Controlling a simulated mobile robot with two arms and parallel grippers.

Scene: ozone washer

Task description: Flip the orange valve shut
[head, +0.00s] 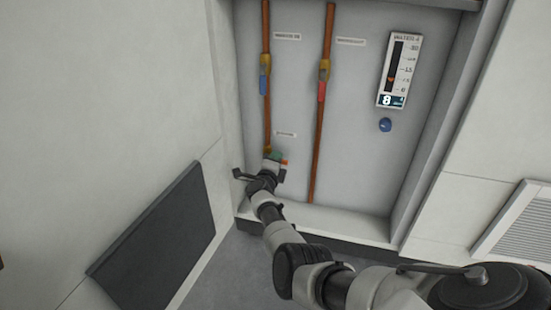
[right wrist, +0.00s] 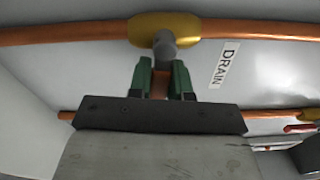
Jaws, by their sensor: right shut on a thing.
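The orange valve handle (right wrist: 160,86) sits between the green fingertips of my right gripper (right wrist: 161,82) in the right wrist view. The gripper is shut on it. The handle joins a grey stem below a brass valve body (right wrist: 150,27) on a copper pipe, beside a label reading DRAIN (right wrist: 224,65). In the head view my right gripper (head: 275,158) is at the lower part of the left copper pipe (head: 267,115), and a bit of orange (head: 284,162) shows at its right side. The fingers hide most of the handle. My left gripper is not in view.
Higher on the left pipe is a blue-handled valve (head: 264,82). The right copper pipe (head: 318,140) has a red-handled valve (head: 321,90). A gauge (head: 399,70) and a blue knob (head: 385,125) are on the panel at right. The recess has side walls and a bottom ledge (head: 330,222).

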